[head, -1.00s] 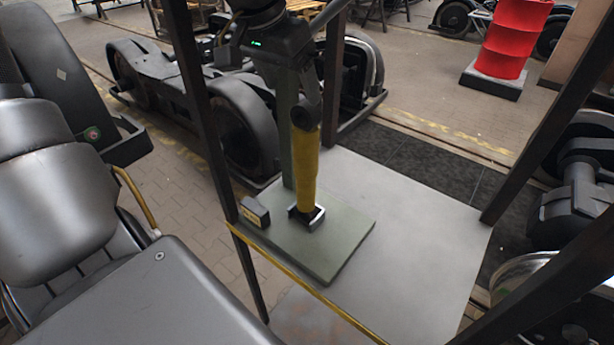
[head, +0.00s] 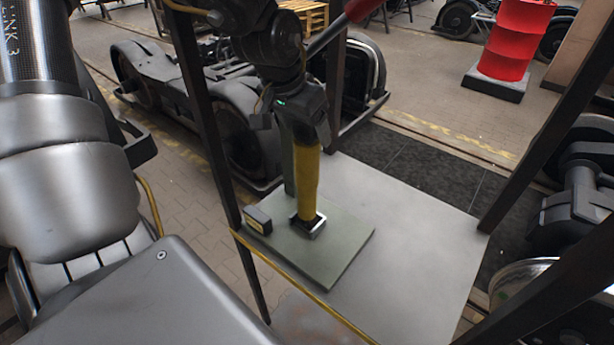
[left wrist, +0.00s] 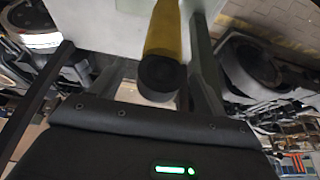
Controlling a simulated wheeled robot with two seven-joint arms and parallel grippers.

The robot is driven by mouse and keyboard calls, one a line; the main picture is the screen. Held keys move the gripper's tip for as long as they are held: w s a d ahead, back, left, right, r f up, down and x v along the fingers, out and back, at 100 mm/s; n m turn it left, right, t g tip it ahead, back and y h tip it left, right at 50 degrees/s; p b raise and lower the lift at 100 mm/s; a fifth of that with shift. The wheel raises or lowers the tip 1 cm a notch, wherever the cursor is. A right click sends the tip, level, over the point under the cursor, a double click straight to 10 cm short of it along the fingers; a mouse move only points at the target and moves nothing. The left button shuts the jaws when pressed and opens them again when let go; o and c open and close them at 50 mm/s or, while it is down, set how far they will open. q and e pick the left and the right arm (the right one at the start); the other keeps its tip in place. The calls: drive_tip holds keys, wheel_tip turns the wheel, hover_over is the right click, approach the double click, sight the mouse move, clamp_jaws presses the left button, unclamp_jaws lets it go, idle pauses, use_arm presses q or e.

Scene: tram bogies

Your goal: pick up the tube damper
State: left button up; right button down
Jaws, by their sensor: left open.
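The tube damper (head: 307,185) is a yellow tube with a dark top end. It stands upright in a small metal holder (head: 308,226) on a green plate (head: 345,252). My left gripper (head: 304,138) is at its upper end, coming from above. In the left wrist view, the dark round end of the damper (left wrist: 160,76) sits between the two spread fingers, with the yellow tube running away behind it. The left gripper is open. In the head view it hides the damper's top. My right gripper is not in view.
The plate lies on a grey table (head: 420,235) framed by dark posts (head: 205,110). A small dark box (head: 257,219) sits on the plate's left corner. A bogie (head: 215,120) stands behind; a red drum (head: 515,40) is at the back right. The table's right part is clear.

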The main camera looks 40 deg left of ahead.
use_arm(q)
clamp_jaws()
drive_tip(key=shift+w, duration=0.1)
idle(0.3)
drive_tip(key=shift+r, duration=0.15)
